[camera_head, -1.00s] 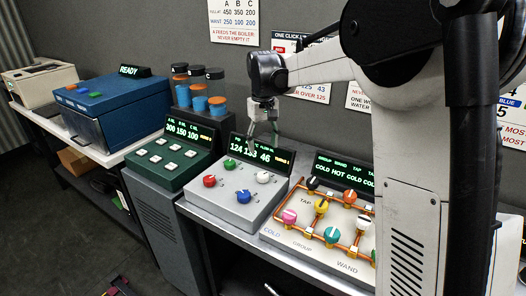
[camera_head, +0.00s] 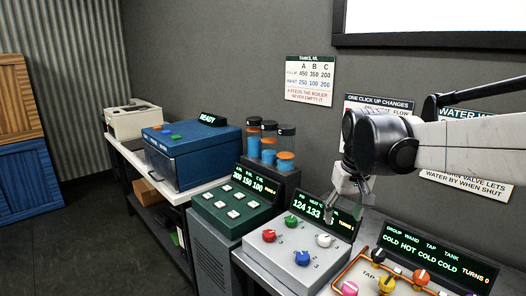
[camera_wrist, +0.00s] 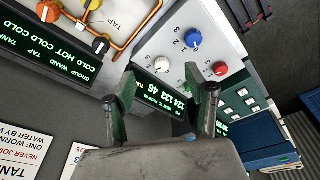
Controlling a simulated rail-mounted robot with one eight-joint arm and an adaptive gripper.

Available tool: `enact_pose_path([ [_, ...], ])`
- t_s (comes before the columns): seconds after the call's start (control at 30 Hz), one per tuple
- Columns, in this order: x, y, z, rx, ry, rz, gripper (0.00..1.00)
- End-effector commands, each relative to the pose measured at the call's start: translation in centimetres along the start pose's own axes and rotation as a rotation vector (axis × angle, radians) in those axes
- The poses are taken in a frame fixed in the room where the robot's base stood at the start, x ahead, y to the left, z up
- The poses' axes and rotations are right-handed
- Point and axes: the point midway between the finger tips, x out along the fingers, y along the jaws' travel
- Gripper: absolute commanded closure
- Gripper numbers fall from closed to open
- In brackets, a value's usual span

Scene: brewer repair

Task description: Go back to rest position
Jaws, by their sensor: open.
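My gripper (camera_head: 352,192) is open and empty. It hangs over the back of the grey knob box, in front of that box's display (camera_head: 308,207), and hides part of it. The grey knob box (camera_head: 277,262) carries red, white, blue and green knobs. In the wrist view my two fingers (camera_wrist: 172,103) stand apart, with the display (camera_wrist: 163,88) behind them and the knobs beyond. My fingers look apart from the knobs. My arm comes in from the right side of the head view.
A pipe panel with coloured valves (camera_head: 375,283) is at the lower right. A green button box (camera_head: 230,207), tanks with black lids (camera_head: 268,140) and a blue machine (camera_head: 190,155) stand to the left. Signs hang on the wall. The floor at left is clear.

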Motion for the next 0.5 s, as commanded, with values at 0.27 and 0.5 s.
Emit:
enact_pose_path([
  [0.27, -1.8, -0.7, 6.9, 0.03, 0.117, 0.01, 0.5],
  [0.5, -1.9, -1.3, 12.6, 0.057, 0.219, 0.016, 0.5],
])
